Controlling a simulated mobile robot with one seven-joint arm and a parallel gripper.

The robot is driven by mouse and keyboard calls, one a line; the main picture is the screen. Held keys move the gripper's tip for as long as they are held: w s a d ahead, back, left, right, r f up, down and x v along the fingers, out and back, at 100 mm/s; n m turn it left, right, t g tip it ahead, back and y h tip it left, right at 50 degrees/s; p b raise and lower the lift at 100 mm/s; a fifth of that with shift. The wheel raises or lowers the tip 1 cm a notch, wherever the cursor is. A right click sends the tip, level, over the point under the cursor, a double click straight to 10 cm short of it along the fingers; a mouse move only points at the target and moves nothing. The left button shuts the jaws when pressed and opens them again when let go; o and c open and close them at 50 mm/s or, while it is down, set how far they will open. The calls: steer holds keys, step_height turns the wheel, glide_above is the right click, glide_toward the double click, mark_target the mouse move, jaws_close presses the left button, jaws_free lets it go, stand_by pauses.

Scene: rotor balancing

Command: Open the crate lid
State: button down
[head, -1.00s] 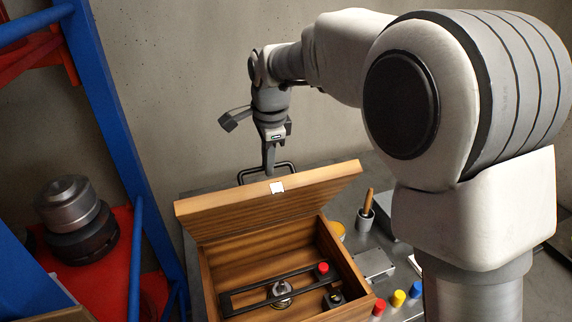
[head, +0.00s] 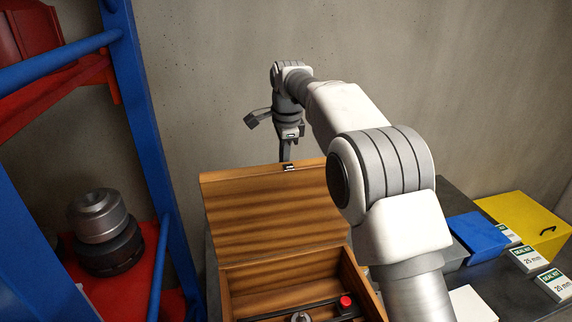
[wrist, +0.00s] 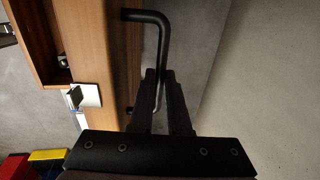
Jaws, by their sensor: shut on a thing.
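The wooden crate (head: 362,284) stands in the lower middle of the head view, with its lid (head: 268,212) raised steeply and its striped inner face towards me. A small metal latch piece (head: 290,167) sits on the lid's upper edge. My gripper (head: 287,153) is at that upper edge, partly hidden behind the lid. In the wrist view my gripper (wrist: 160,76) is shut on the lid's black bar handle (wrist: 150,16). The lid (wrist: 122,50) shows there beside the handle.
Inside the crate lie a black frame and a red-capped part (head: 346,303). A blue-and-red rack (head: 150,120) with a metal rotor part (head: 99,216) stands left. A blue bin (head: 478,234), yellow box (head: 528,225) and labelled seal kits (head: 527,259) lie right. A concrete wall is behind.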

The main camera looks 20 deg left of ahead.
steer(key=shift+w+f, duration=0.1)
steer(key=shift+f, duration=0.2)
steer(key=c, duration=0.9)
jaws_free()
steer(key=shift+w+a, duration=0.1)
steer(key=shift+r, duration=0.15)
steer(key=shift+r, duration=0.15)
steer(key=r, duration=0.3)
steer(key=s+r, duration=0.1)
steer(key=r, duration=0.3)
steer(key=s+d+r, duration=0.1)
steer(key=r, duration=0.3)
steer(key=shift+d+r, duration=0.1)
steer(key=shift+r, duration=0.15)
steer(key=shift+d, duration=0.1)
